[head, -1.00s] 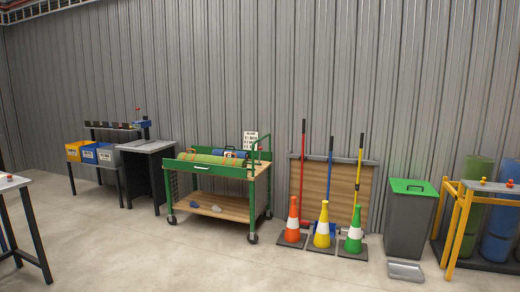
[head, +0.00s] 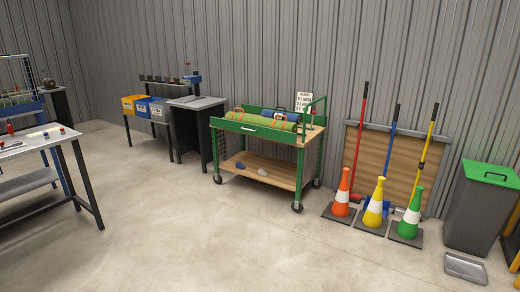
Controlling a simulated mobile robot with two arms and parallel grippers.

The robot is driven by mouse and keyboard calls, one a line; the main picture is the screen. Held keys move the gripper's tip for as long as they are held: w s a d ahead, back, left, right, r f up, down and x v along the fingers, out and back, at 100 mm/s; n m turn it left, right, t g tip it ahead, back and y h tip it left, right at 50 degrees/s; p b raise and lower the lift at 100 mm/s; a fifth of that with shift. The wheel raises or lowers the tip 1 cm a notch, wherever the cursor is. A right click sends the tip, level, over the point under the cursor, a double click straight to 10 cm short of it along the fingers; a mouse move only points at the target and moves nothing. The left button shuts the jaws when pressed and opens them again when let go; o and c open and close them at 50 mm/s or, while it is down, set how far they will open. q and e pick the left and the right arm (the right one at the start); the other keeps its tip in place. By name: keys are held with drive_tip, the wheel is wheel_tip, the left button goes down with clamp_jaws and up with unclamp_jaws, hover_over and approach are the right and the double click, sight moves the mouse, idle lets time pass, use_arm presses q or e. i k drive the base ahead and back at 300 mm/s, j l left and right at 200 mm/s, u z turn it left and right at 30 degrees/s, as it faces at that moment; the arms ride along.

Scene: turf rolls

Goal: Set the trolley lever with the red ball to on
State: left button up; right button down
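The green trolley (head: 235,127) stands against the back wall, a little right of the middle in the head view. It has a wooden lower shelf (head: 283,177) and a green push handle (head: 318,104) at its right end. A green turf roll with orange straps (head: 262,122) lies on its top. A lever with a red ball cannot be made out on the trolley; it is too small or hidden. Neither of my grippers is in the head view.
Traffic cones, orange (head: 342,192), yellow (head: 375,205) and green (head: 409,214), stand right of the trolley. A dark bench (head: 196,103) stands left of it. A white-topped table (head: 40,138) is at the left. The floor (head: 215,235) in front is clear.

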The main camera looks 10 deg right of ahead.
sight(314, 112)
drive_tip(key=i+l+z, duration=0.3)
drive_tip(key=i, duration=0.2)
drive_tip(key=i+l+z, duration=0.15)
drive_tip(key=i+z, duration=0.15)
drive_tip(key=i, duration=0.2)
drive_tip(key=i+z, duration=0.35)
drive_tip(key=i, duration=0.2)
drive_tip(key=i+u, duration=0.1)
drive_tip(key=i, duration=0.4)
drive_tip(key=i+l+u, duration=0.1)
drive_tip(key=i, duration=0.35)
drive_tip(key=i+l+u, duration=0.1)
drive_tip(key=i, duration=0.4)
drive_tip(key=i+l+u, duration=0.1)
drive_tip(key=i, duration=0.35)
drive_tip(key=i+l+u, duration=0.35)
drive_tip(key=i+u, duration=0.15)
drive_tip(key=i+l+u, duration=0.45)
drive_tip(key=i+l, duration=0.1)
